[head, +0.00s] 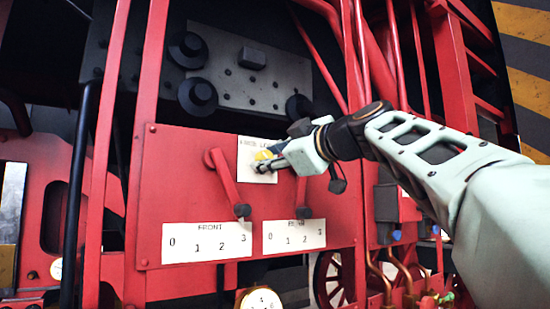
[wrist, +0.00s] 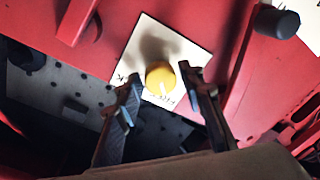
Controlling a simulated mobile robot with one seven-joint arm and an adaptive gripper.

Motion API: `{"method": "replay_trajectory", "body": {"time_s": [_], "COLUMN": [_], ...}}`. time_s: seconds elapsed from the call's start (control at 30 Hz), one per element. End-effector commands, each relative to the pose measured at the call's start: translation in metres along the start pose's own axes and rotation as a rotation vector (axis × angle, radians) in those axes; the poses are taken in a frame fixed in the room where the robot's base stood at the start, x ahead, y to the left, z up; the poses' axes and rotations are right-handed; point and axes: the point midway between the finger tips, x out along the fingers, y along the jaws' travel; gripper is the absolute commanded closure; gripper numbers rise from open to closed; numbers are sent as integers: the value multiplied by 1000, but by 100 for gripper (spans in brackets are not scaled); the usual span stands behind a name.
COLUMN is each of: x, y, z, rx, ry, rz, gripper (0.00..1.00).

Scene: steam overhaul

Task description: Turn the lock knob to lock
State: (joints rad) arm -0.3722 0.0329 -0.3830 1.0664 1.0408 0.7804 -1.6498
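The lock knob (wrist: 160,76) is a round yellow knob on a square white label plate (wrist: 190,50) on the red panel. In the wrist view my gripper (wrist: 158,82) has its two fingers apart, one on each side of the knob, with gaps visible between fingers and knob. In the head view my gripper (head: 262,166) reaches in from the right to the plate. It partly hides the yellow knob (head: 264,155) and the plate's lettering (head: 246,146). I cannot tell how the knob is turned.
A red lever (head: 226,182) stands left of the plate and a second lever (head: 301,192) stands right of it, close to my gripper. White FRONT (head: 207,241) and second number (head: 295,237) scales lie below. Dark round knobs (head: 198,96) are above on a grey plate.

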Motion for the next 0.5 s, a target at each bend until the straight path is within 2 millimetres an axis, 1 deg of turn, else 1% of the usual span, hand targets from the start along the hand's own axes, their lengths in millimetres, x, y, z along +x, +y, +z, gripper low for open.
{"method": "replay_trajectory", "body": {"time_s": [0.03, 0.27, 0.5], "x": [0, 0, 0], "y": [0, 0, 0], "z": [0, 0, 0], "rx": [0, 0, 22], "ry": [0, 0, 1], "rz": [0, 0, 1], "gripper": [72, 97, 97]}}
